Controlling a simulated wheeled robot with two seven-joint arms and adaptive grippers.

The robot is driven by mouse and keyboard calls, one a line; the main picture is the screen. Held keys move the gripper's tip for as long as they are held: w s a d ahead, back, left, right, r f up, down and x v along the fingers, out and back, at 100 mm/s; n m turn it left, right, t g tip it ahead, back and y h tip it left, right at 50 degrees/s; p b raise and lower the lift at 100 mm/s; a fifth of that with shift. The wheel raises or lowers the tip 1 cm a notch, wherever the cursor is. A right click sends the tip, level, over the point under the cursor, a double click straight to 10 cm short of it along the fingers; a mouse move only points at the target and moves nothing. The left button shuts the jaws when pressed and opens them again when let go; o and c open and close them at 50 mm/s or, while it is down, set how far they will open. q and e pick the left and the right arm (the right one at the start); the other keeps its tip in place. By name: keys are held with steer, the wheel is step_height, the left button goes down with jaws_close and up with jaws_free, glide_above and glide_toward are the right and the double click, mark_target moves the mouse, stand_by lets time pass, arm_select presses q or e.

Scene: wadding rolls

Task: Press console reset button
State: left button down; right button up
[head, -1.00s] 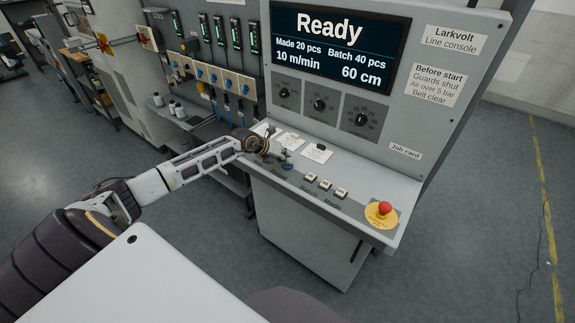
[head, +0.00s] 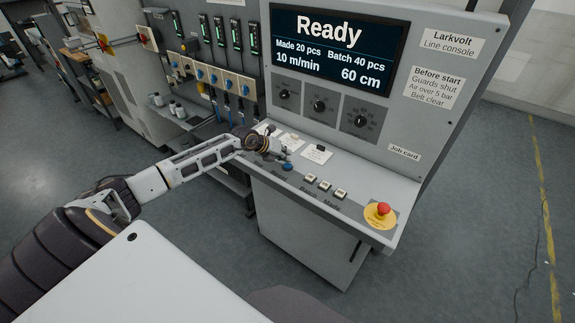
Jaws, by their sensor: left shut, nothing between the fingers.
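The line console (head: 438,95) stands at the centre right, with a sloped control ledge below its screen. A blue round button (head: 287,167) sits at the ledge's left end, uncovered; its label is too small to read for certain. My left gripper (head: 281,156) is shut and empty, just behind the blue button and seemingly a little above the ledge. Its fingertips look apart from the button, though the gap is hard to judge. The screen (head: 338,48) reads "Ready", "Made 20 pcs", "Batch 40 pcs", "10 m/min" and "60 cm". My right gripper is out of view.
Small pale square buttons (head: 325,185) line the ledge right of the blue one. A red emergency stop (head: 383,209) on a yellow disc is at the right end. Paper cards (head: 316,153) lie behind the buttons. Three dials (head: 319,107) sit under the screen.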

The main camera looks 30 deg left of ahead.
mark_target(286, 164)
arm_select(q)
steer(key=shift+r+p, duration=1.85)
steer(key=shift+r, duration=0.65)
